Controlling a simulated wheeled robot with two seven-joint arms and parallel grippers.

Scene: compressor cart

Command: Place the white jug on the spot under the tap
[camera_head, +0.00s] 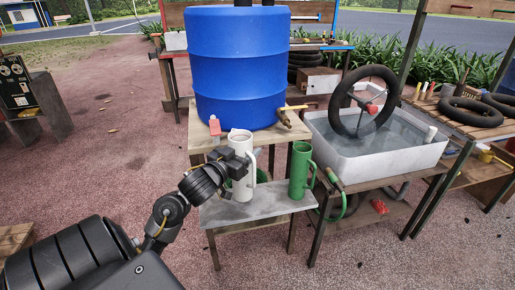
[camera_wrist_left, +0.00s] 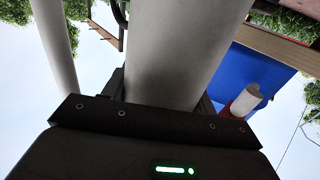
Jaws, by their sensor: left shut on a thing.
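The white jug (camera_head: 240,177) is upright over the left part of a grey slab (camera_head: 268,207); I cannot tell whether its base touches the slab. My left gripper (camera_head: 236,166) is shut on the jug from its left side. In the left wrist view the jug (camera_wrist_left: 180,50) fills the middle, with its handle at the left. The blue barrel (camera_head: 238,70) stands behind on a wooden stand. My right gripper is out of view.
A green jug (camera_head: 300,170) stands on the slab to the right of the white jug. Something green shows partly behind the white jug. A white water tub (camera_head: 380,150) with a black tyre (camera_head: 364,102) is at the right. Open ground lies at the left.

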